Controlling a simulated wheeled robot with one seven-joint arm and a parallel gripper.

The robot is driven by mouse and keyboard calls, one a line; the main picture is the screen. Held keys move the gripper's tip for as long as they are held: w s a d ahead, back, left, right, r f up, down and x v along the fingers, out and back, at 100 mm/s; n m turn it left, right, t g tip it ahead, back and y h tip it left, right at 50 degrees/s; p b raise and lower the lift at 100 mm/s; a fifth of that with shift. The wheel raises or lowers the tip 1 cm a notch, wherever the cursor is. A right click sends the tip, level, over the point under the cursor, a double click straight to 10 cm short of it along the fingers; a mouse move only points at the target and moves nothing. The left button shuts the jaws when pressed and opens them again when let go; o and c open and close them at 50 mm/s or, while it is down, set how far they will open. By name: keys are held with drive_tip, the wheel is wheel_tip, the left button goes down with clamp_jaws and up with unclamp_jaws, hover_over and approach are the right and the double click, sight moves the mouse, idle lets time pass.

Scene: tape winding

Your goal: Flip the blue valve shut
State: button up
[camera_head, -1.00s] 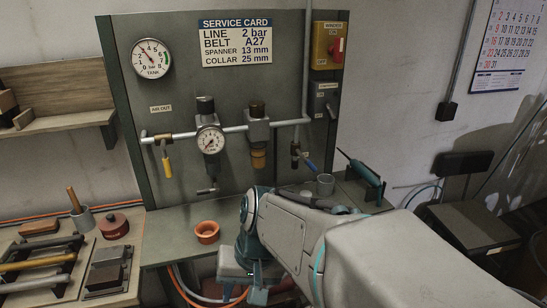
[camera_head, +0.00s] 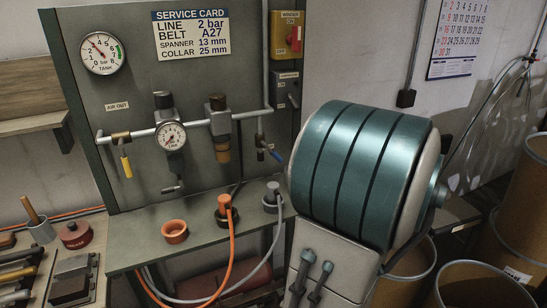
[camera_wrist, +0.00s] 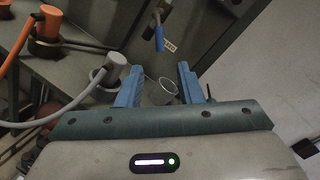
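The blue valve (camera_head: 276,155) sits on the lower end of the vertical pipe at the panel's right. Its blue lever slants down to the right in the head view. In the wrist view the blue lever (camera_wrist: 159,39) hangs beyond my fingertips, with a small label beside it. My gripper (camera_wrist: 160,68) is open, with its two blue fingers apart. The lever is ahead of the gap and does not appear to touch either finger. A grey cup (camera_wrist: 163,91) shows between and below the fingers. In the head view my arm hides the gripper.
A yellow-handled valve (camera_head: 126,167) and a regulator gauge (camera_head: 171,136) are on the panel's left. On the bench stand an orange ring (camera_head: 174,231), an orange hose plug (camera_head: 224,203) and a grey hose plug (camera_head: 272,192). Brown drums (camera_head: 480,285) stand at the right.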

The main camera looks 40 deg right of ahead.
sight(277, 156)
drive_tip(key=w+p, duration=0.1)
drive_tip(key=w, duration=0.6)
drive_tip(key=w+p, duration=0.1)
drive_tip(key=w, duration=0.5)
drive_tip(key=shift+w+a, duration=0.2)
drive_tip(key=shift+w, duration=0.15)
clamp_jaws()
